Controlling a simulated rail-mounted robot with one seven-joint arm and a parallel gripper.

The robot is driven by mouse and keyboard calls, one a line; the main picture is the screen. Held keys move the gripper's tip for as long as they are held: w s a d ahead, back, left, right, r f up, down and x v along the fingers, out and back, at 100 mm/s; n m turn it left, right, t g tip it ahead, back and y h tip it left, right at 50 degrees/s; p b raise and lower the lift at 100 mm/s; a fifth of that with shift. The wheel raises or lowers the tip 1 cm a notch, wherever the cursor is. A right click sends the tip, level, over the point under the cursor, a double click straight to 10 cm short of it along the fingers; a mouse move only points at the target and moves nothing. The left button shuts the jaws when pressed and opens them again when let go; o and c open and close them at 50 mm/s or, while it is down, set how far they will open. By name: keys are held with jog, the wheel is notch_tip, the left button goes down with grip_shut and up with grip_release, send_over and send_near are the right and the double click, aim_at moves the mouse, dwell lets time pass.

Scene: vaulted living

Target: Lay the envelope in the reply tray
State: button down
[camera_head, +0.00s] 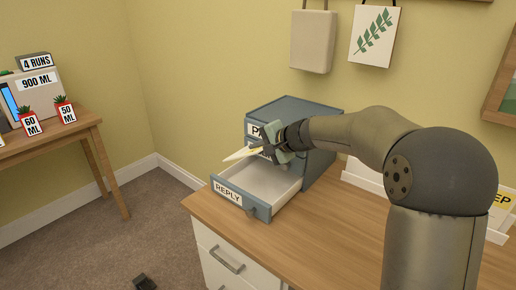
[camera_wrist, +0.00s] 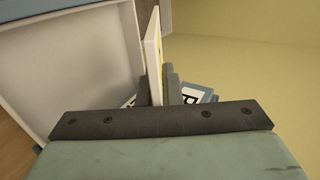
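My gripper (camera_head: 267,150) is shut on a thin cream envelope (camera_head: 241,155), whose free end points left. In the wrist view the envelope (camera_wrist: 154,48) shows nearly edge-on between my two fingers (camera_wrist: 157,88). The reply tray (camera_head: 228,193) is the pulled-out bottom drawer of a blue-grey cabinet, with a white "REPLY" label on its front. Its visible inside is pale and bare. My gripper and the envelope are above the tray, towards its back. In the wrist view the tray (camera_wrist: 75,68) lies left of the envelope.
The cabinet (camera_head: 298,108) stands on a wooden desk (camera_head: 325,235). Its upper labels are partly hidden by my arm. A white holder (camera_head: 362,176) stands behind my arm. Two hangings (camera_head: 313,42) are on the wall above. A side table (camera_head: 60,138) with signs stands far left.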

jog(key=shift+f, duration=0.25)
notch_tip(320, 180, down, 9)
jog(key=b, duration=0.7)
jog(key=shift+r, duration=0.1)
jog(key=c, duration=1.5)
grip_release()
jog(key=shift+c, duration=0.2)
jog(key=p+v, duration=0.2)
jog(key=v, duration=1.5)
jog(key=shift+d, duration=0.25)
jog(key=shift+s+r, duration=0.1)
jog(key=shift+r, duration=0.05)
